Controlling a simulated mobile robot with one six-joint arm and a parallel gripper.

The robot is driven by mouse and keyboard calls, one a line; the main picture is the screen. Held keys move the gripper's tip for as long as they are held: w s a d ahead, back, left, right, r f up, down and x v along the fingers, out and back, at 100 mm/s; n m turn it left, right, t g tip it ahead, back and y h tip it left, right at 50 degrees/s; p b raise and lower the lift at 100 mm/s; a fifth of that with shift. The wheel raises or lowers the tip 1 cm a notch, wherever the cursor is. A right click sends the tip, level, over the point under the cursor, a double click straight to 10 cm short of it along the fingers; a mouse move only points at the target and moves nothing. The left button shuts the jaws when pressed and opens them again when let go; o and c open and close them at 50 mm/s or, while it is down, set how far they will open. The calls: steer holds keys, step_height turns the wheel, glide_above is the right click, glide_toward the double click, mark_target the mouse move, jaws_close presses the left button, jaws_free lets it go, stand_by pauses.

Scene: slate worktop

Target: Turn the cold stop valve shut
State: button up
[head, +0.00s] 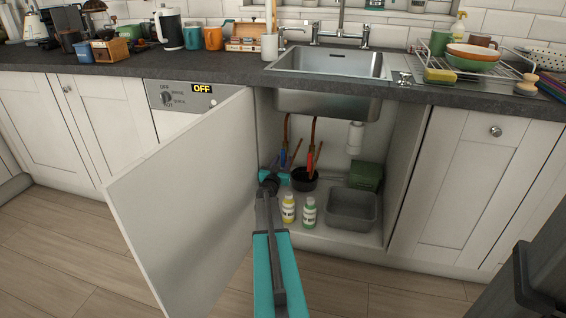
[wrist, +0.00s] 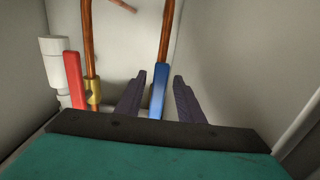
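The cold stop valve's blue lever (wrist: 157,93) is upright in the wrist view, roughly in line with its copper pipe (wrist: 169,32). It also shows as a small blue piece in the head view (head: 283,157). My gripper (wrist: 158,98) is open, with one dark finger on each side of the blue lever and a visible gap on both sides. In the head view my gripper (head: 273,176) reaches into the cupboard under the sink. The valve body behind the blue lever is hidden.
A red lever (wrist: 74,80) on a second copper pipe stands to the left in the wrist view. The cupboard floor holds a yellow bottle (head: 289,208), a green bottle (head: 309,212), a grey tub (head: 351,210) and a black pot (head: 304,181). The open door (head: 185,200) stands left of my arm.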

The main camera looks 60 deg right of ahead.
steer(key=c, duration=0.9)
steer(key=shift+w+d, duration=0.1)
steer(key=shift+w, duration=0.1)
jaws_close()
